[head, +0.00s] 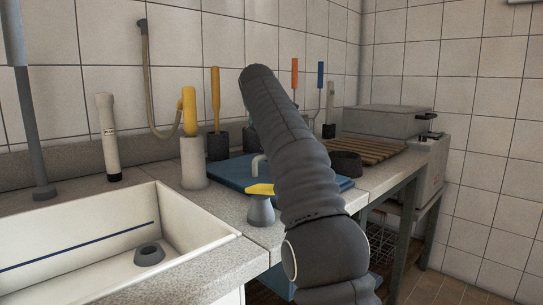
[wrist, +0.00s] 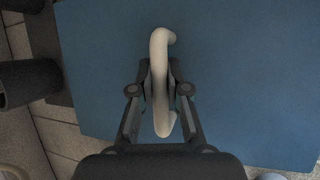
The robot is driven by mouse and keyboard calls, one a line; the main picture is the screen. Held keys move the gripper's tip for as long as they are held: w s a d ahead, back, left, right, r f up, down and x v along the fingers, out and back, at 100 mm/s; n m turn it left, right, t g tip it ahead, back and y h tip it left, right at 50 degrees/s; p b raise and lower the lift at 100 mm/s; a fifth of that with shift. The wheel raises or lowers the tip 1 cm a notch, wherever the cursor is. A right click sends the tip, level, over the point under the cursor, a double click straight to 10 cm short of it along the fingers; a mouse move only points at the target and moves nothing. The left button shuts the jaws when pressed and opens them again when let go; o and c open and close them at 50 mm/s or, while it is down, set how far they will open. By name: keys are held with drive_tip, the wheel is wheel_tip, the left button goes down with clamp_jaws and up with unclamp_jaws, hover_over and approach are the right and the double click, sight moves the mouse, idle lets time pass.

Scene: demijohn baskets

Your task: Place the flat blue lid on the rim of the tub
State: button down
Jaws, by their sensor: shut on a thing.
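The flat blue lid (head: 232,172) shows behind my arm at the back of the counter, partly hidden by the arm. Its pale bent handle (head: 258,164) stands up from the top. In the wrist view the lid (wrist: 240,80) fills most of the picture, with the handle (wrist: 159,50) in the middle. My gripper (wrist: 160,76) is shut on the handle, one finger on each side. I cannot tell whether the lid rests on the counter or hangs just above it. A blue surface (head: 280,281) shows low below the counter; I cannot tell whether it is the tub.
A white sink (head: 75,245) is at the left. A grey bottle with a yellow top (head: 261,205) stands on the counter's front. Yellow-handled (head: 190,112) and other upright tools line the wall. A wooden slatted rack (head: 375,154) and a grey box (head: 388,122) are at the right.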

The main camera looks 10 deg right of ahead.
drive_tip(key=c, duration=1.1)
unclamp_jaws()
drive_tip(key=shift+v, duration=1.45)
drive_tip(key=shift+s+a, duration=0.8)
drive_tip(key=shift+s, duration=1.05)
drive_tip(key=shift+s+a, duration=0.8)
drive_tip(key=shift+s, duration=1)
drive_tip(key=shift+s+a, duration=0.8)
drive_tip(key=shift+s, duration=1.05)
